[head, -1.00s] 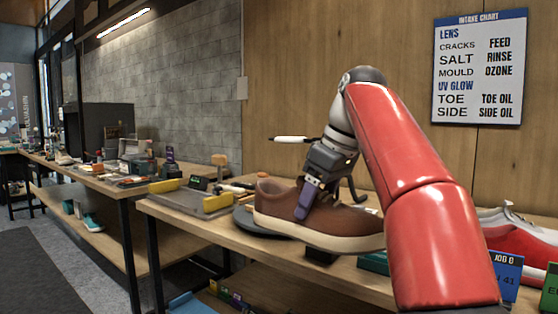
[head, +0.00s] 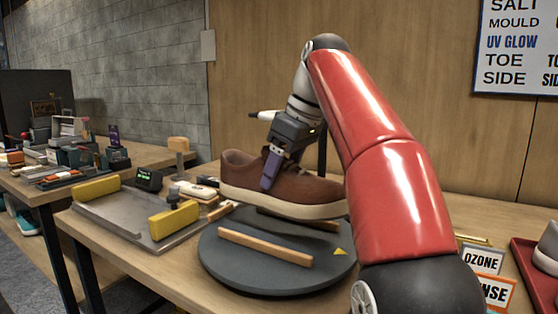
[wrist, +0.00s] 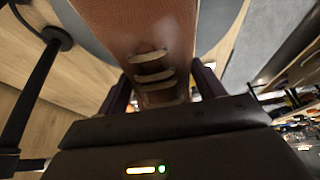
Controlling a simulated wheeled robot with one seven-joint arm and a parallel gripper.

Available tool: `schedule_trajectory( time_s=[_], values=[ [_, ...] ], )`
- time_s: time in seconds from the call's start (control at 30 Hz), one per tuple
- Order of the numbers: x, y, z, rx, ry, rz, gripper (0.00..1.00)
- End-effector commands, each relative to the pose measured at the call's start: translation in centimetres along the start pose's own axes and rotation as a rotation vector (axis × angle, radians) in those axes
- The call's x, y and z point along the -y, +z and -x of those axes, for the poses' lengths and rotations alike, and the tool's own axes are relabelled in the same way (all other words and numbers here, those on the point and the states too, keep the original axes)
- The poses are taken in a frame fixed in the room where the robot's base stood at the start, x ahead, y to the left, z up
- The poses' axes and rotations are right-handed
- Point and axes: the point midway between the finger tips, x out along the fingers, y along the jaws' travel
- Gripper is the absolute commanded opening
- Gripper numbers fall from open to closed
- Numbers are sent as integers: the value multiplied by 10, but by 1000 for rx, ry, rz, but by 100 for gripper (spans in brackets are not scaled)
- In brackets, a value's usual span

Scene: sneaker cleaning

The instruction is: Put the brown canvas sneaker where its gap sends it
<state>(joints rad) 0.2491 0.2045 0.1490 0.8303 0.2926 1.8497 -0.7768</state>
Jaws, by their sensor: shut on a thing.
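The brown sneaker (head: 305,188) with a pale sole is held in the air above a round grey turntable (head: 225,271). My gripper (head: 270,172) is shut on its upper near the laces, with a purple finger on the near side. In the wrist view the sneaker (wrist: 135,40) fills the space between the two dark fingers, and its laces show. The sneaker hides the back of the turntable, which bears a wooden bar (head: 265,247) and a yellow triangle mark (head: 340,252). I cannot tell the gap from these frames.
Left of the turntable is a metal tray with yellow blocks (head: 173,221) and a small display (head: 149,179). An OZONE card (head: 482,259) and a partly hidden card (head: 497,292) stand at the right, near a red tray (head: 530,262). A wall chart (head: 518,48) is partly cut off.

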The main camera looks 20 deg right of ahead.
Motion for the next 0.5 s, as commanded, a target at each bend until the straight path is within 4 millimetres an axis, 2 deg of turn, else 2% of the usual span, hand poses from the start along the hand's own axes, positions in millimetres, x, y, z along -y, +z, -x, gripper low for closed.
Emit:
schedule_trajectory(
  time_s=[0.37,0.5],
  values=[
    [0,18,-41,0,0,0,30],
    [0,21,-49,-1,1,0,30]
  ],
)
